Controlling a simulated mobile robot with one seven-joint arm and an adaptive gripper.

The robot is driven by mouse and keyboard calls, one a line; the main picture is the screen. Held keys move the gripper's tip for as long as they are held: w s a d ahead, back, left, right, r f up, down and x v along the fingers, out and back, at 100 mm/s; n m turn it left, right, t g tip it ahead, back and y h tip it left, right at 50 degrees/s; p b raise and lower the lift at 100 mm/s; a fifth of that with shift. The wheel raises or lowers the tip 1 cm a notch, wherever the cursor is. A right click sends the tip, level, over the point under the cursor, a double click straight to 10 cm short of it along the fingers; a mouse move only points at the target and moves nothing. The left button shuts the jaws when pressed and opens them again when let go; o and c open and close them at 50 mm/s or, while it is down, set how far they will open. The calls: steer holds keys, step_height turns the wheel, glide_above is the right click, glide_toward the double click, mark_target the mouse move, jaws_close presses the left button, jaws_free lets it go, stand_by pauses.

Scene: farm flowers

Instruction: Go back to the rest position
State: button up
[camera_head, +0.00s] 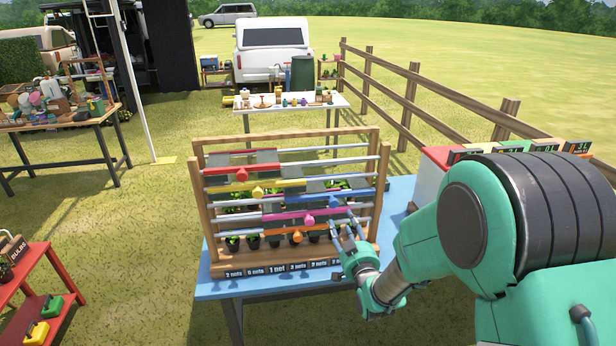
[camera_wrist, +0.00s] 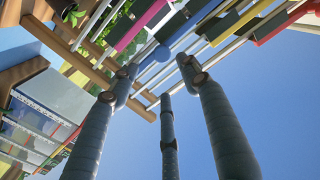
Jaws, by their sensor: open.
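My gripper (camera_head: 350,240) is open in front of the lower right part of a wooden rack (camera_head: 197,209) on a blue table (camera_head: 213,290). Its fingers also show in the wrist view (camera_wrist: 160,95), spread apart with nothing between them. In the head view the fingertips are close to the rack's rods near an orange knob; I cannot tell whether they touch. The rack carries red, yellow, blue and magenta bars (camera_head: 290,217) on metal rods. Small potted plants (camera_head: 253,242) stand in its lower part, partly hidden by the bars.
Labels (camera_head: 277,268) run along the rack's front foot. A red and white stand (camera_head: 430,172) is at right, beside my arm. A red table (camera_head: 30,280) is at lower left, and a cluttered table (camera_head: 70,118) at upper left. A wooden fence (camera_head: 410,95) runs along the right. Grass lies between.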

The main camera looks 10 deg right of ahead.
steer(key=shift+r, duration=0.15)
steer(key=s+a+r+g, duration=0.1)
steer(key=s+r+g, duration=0.5)
steer(key=s+r, duration=0.5)
steer(key=s+a+r+g, duration=0.1)
steer(key=s+r+g, duration=0.1)
steer(key=s, duration=1.3)
steer(key=s+a+r+g, duration=0.2)
steer(key=s+g, duration=0.2)
steer(key=s, duration=1)
steer(key=shift+s+r, duration=0.35)
steer(key=shift+s, duration=0.05)
